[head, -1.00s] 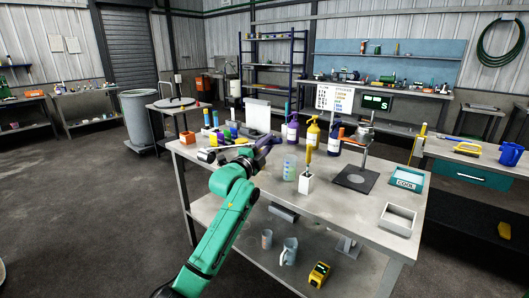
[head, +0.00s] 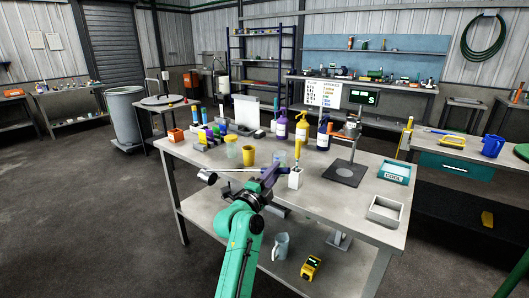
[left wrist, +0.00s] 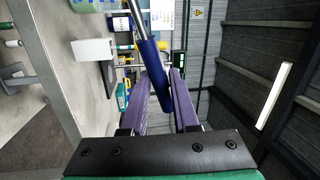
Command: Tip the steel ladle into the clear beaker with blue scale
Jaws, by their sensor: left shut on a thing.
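My left gripper (head: 268,176) is shut on the blue handle (left wrist: 152,75) of the steel ladle, which shows between the purple fingers in the left wrist view. The ladle's steel cup (head: 207,177) points left in the head view, near the table's front edge. The ladle looks about level and held above the table; its contents cannot be seen. The clear beaker with blue scale (head: 281,158) stands just behind my gripper, partly hidden by it. My right gripper is not in view.
A white holder (head: 296,179) with a yellow handle stands close to the right of my gripper. A yellow cup (head: 249,156) and another clear beaker (head: 232,148) stand behind the ladle. Pump bottles (head: 302,127) stand farther back.

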